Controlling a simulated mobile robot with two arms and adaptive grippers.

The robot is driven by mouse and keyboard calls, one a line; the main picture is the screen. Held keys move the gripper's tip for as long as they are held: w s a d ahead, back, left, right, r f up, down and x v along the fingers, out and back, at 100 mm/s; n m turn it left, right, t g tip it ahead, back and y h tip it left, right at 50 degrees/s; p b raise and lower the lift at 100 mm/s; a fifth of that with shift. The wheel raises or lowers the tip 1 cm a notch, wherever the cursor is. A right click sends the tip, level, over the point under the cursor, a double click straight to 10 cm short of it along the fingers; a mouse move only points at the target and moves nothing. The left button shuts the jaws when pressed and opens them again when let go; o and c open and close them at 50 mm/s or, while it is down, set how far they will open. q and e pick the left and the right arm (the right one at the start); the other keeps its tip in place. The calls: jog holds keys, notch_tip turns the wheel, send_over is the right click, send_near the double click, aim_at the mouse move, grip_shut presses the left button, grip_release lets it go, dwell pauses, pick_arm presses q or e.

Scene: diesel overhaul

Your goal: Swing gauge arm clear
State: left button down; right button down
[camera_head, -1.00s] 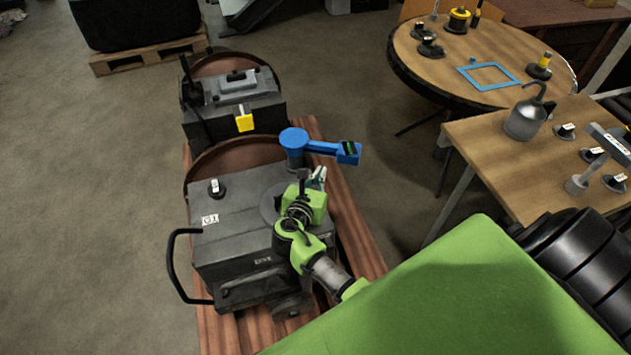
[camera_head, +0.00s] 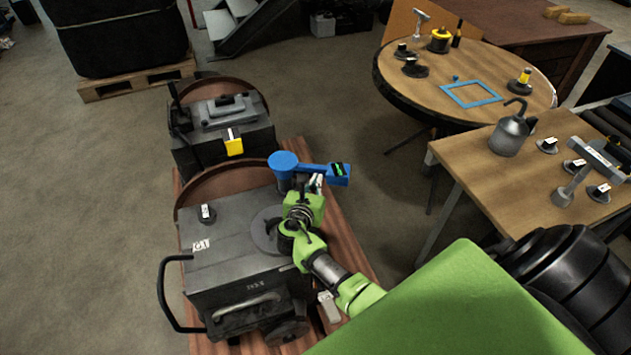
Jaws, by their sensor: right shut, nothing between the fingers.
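The blue gauge arm (camera_head: 314,168) reaches right from a round blue post (camera_head: 283,162) on the near dark grey machine (camera_head: 240,232). A box with a small dark, green-marked display (camera_head: 340,173) sits at its right end. My green right arm comes in from the lower right. My right gripper (camera_head: 317,183) is just below the gauge arm, close to its middle; its fingers are small and partly hidden by my wrist. It is shut and empty. Whether it touches the gauge arm I cannot tell. My left gripper is out of view.
A second grey machine (camera_head: 219,128) with a yellow tag stands behind. Both rest on reddish planks (camera_head: 349,250). At the right are a round table (camera_head: 425,96) with a blue frame (camera_head: 470,94) and a rectangular table (camera_head: 477,166) with an oil can (camera_head: 511,132). Floor at left is clear.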

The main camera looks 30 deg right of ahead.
aim_at(324, 171)
jog(key=shift+w+d+r+n+t+y+p, duration=0.15)
jog(key=shift+d+n+t+y+p, duration=0.15)
jog(key=shift+d+n+p, duration=0.15)
jog(key=shift+w+d+r+n+t+y+p, duration=0.1)
jog(key=shift+d+n+t+y+p, duration=0.25)
jog(key=shift+d+p, duration=0.1)
jog(key=shift+w+d+n+t+y+p, duration=0.35)
jog(key=shift+w+d+n+t+y, duration=0.15)
jog(key=shift+n+y, duration=0.2)
jog(key=shift+w+d+f+n+t+y, duration=0.2)
jog(key=shift+w+d+n+t+y, duration=0.25)
jog(key=shift+d+n+y, duration=0.25)
jog(key=shift+w+d+n+t+y, duration=0.3)
jog(key=shift+w+n+y, duration=0.15)
jog(key=shift+y, duration=0.3)
jog(key=shift+w+d+b, duration=0.25)
jog(key=shift+w+b, duration=0.1)
jog(key=shift+w, duration=0.2)
